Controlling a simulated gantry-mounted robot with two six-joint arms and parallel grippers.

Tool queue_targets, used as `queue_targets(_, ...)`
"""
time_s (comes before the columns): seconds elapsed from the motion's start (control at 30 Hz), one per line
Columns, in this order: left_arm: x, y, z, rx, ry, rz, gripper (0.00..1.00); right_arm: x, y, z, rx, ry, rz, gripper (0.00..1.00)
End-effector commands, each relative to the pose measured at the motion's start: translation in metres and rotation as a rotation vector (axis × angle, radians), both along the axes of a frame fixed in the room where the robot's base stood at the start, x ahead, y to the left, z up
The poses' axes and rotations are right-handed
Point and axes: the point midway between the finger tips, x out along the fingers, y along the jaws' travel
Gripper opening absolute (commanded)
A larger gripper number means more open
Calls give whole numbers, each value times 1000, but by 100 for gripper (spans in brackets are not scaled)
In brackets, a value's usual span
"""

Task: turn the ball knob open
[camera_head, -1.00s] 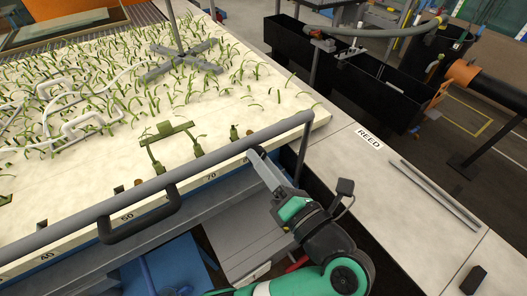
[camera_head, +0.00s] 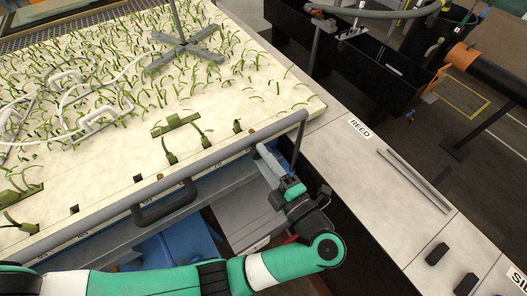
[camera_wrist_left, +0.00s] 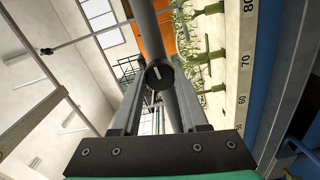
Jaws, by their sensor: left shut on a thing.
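The ball knob (camera_wrist_left: 159,77) shows in the left wrist view as a dark round knob with a pale line on its face. It sits between the tips of my left gripper (camera_wrist_left: 160,84), which is shut on it. In the head view my left gripper (camera_head: 263,152) is just below the grey rail, near the rail's right end. The knob cannot be made out there. My right gripper is in neither view.
The grey rail (camera_head: 222,153) with a dark handle (camera_head: 165,204) runs along the front of the pale planted bed (camera_head: 105,182). A pale ledge labelled REED (camera_head: 359,129) lies to the right, with two thin grey bars (camera_head: 414,180) on it.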

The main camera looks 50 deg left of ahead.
Motion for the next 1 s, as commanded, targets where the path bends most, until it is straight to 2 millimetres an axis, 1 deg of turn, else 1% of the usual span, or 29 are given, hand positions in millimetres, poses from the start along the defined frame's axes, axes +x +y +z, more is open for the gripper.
queue_targets(0.03,0,0,3,4,21,0,0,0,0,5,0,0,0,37)
queue_targets(0.2,0,0,2,13,71,0,0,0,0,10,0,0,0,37)
queue_targets(0.73,0,0,0,17,96,0,0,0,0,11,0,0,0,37)
queue_targets(0.77,0,0,0,17,96,0,47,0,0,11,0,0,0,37)
queue_targets(0.9,0,0,0,17,95,0,72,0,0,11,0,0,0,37)
queue_targets(1.0,0,0,0,17,95,0,74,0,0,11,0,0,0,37)
